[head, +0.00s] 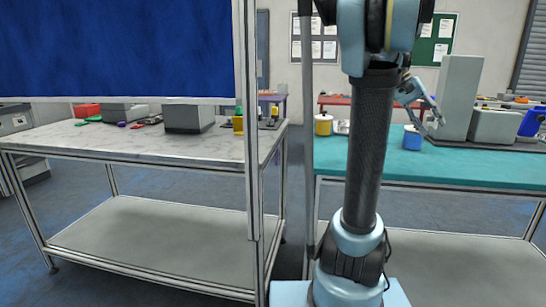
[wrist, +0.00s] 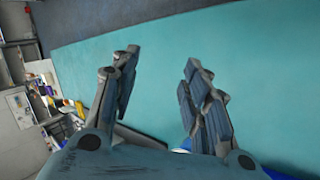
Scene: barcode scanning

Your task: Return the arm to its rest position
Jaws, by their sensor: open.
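My gripper (head: 431,116) shows at the right, above the teal bench (head: 375,165), near a blue can with a pale top (head: 412,139). In the wrist view my gripper (wrist: 158,62) has its two fingers spread apart, with only the teal surface (wrist: 240,60) between the tips. A bit of blue and white shows low between the fingers, mostly hidden.
A grey boxy machine (head: 462,98) stands right of my gripper. A yellow can (head: 323,125) sits further left on the teal bench. A pale bench (head: 130,146) with a grey box (head: 188,119) stands at left. A blue panel (head: 115,45) and metal posts frame the left side.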

